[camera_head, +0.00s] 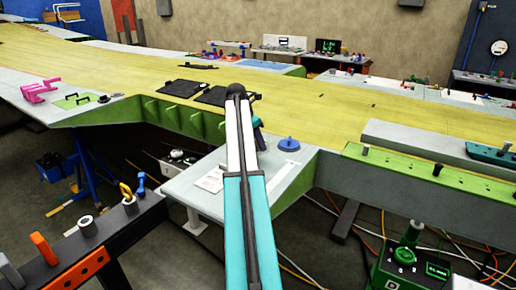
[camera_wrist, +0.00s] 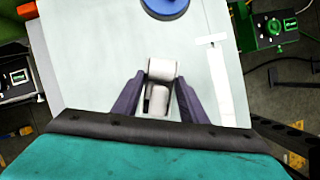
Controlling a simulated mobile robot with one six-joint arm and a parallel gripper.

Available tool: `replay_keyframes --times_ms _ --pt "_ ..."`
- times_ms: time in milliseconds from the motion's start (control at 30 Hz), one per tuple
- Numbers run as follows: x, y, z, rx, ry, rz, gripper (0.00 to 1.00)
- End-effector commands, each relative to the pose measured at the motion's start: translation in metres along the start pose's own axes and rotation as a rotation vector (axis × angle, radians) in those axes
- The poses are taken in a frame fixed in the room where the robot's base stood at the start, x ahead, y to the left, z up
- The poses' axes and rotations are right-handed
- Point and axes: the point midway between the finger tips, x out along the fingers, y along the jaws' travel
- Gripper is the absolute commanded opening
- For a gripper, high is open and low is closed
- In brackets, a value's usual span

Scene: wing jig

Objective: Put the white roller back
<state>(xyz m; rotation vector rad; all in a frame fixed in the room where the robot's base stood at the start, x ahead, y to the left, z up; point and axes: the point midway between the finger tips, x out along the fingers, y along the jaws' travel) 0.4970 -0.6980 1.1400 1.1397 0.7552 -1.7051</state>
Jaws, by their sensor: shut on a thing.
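In the wrist view my gripper (camera_wrist: 158,92) has its two dark purple fingers on either side of the white roller (camera_wrist: 162,69). They are shut on it. The roller's pale cylinder shows at the fingertips, with a grey and dark part behind it between the fingers. Behind it lies the pale grey shelf (camera_wrist: 95,60); I cannot tell the height of the roller above it. In the head view my arm hides most of the gripper, and the roller cannot be made out. The shelf (camera_head: 196,204) lies around and below my arm there.
A blue round disc (camera_head: 288,144) sits on the shelf; it also shows in the wrist view (camera_wrist: 165,6). A dark rail (camera_head: 62,256) at the lower left carries several tools. The long yellow-green wing (camera_head: 330,105) spans behind. A green box (camera_head: 408,258) stands lower right.

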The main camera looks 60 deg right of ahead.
Motion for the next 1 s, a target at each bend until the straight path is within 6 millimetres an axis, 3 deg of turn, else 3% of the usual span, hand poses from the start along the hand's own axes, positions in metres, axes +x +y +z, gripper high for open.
replay_keyframes --times_ms 333,833,867,967,1000 --pt "0.025 -0.003 -0.011 0.001 0.001 -0.002 0.18" --pt "0.03 -0.002 -0.012 0.002 0.0 -0.001 0.18" --pt "0.031 -0.002 -0.012 0.002 0.001 -0.001 0.4" --pt "0.031 -0.002 -0.012 0.002 0.001 -0.001 0.57" --pt "0.031 -0.002 -0.012 0.002 0.001 -0.001 0.57"
